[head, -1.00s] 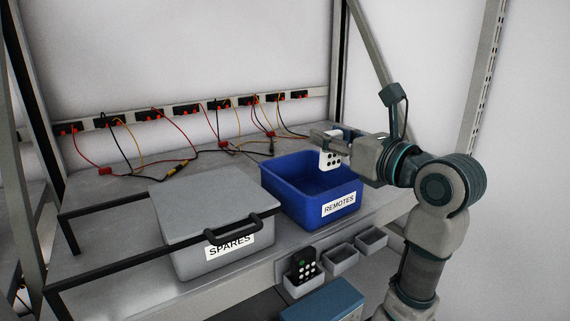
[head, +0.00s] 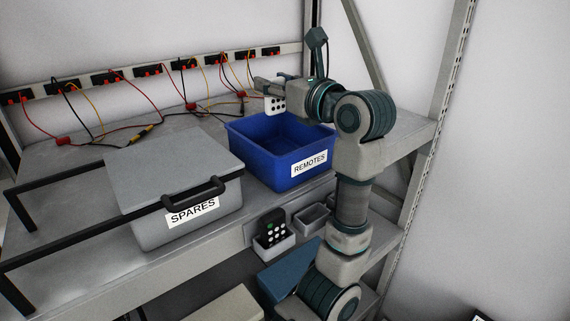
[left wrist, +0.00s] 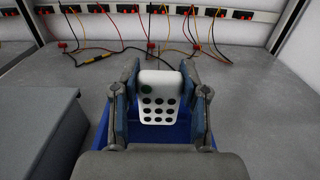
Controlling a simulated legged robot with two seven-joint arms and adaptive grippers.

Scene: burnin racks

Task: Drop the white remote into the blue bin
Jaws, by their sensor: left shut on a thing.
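The white remote (head: 275,104) with dark buttons is gripped in my left gripper (head: 268,88), above the back part of the blue bin (head: 262,176), which is labelled REMOTES. In the left wrist view the remote (left wrist: 158,97) sits between both fingers of the left gripper (left wrist: 160,85), with its button face showing. Part of the blue bin (left wrist: 103,130) shows beneath it there. The remote is apart from the bin floor. My right gripper is not in view.
A grey lidded box (head: 175,165) labelled SPARES stands left of the bin. A black remote (head: 273,232) stands in a small grey holder below the shelf edge. Cables (head: 145,133) run along the back of the shelf. Black rails (head: 70,240) cross at the left.

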